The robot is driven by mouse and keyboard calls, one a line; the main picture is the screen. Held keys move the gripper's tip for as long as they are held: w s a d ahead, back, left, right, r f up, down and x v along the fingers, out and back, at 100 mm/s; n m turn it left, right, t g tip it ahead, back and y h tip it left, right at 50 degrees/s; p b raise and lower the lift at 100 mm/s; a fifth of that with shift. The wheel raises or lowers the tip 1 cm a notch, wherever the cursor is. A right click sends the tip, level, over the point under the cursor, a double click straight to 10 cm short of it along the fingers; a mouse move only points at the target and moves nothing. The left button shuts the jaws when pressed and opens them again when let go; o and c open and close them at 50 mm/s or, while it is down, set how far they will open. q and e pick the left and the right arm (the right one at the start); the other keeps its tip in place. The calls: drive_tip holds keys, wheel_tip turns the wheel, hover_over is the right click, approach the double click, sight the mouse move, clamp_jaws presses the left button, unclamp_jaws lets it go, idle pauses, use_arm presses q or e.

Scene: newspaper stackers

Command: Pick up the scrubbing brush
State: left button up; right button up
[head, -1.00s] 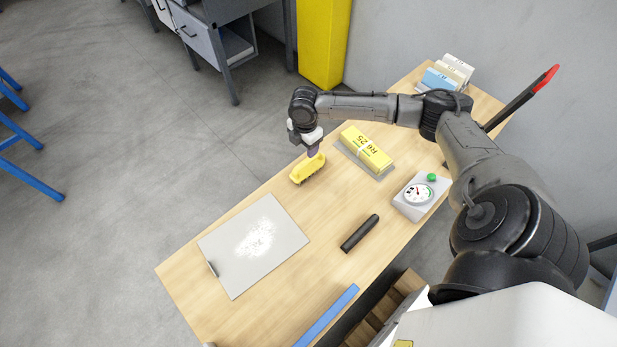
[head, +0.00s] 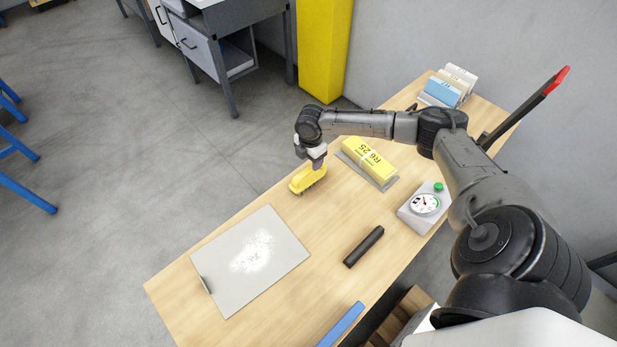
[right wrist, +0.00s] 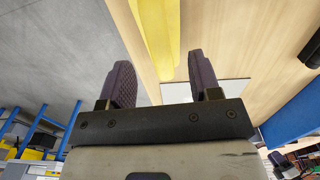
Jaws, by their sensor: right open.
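My right gripper (head: 316,163) points down right at the brush in the head view. In the right wrist view the two dark ridged fingers (right wrist: 160,82) stand apart, and the yellow brush body (right wrist: 160,35) lies beyond and between them. I cannot tell whether either finger touches it.
A yellow packet (head: 368,158) on a grey plate sits right of the brush. A gauge box (head: 424,205), a black cylinder (head: 363,246) and a grey sheet with white powder (head: 225,285) are on the table (head: 300,290). Card holders (head: 447,87) stand at the far end.

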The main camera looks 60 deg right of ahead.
sight(309, 168)
wheel_tip(309, 168, down, 4)
drive_tip(key=shift+w+a+f+b, duration=0.1)
drive_tip(key=shift+f+b, duration=0.1)
drive_tip(key=shift+b, duration=0.9)
drive_tip(key=shift+f, duration=0.45)
drive_tip(key=c, duration=1.1)
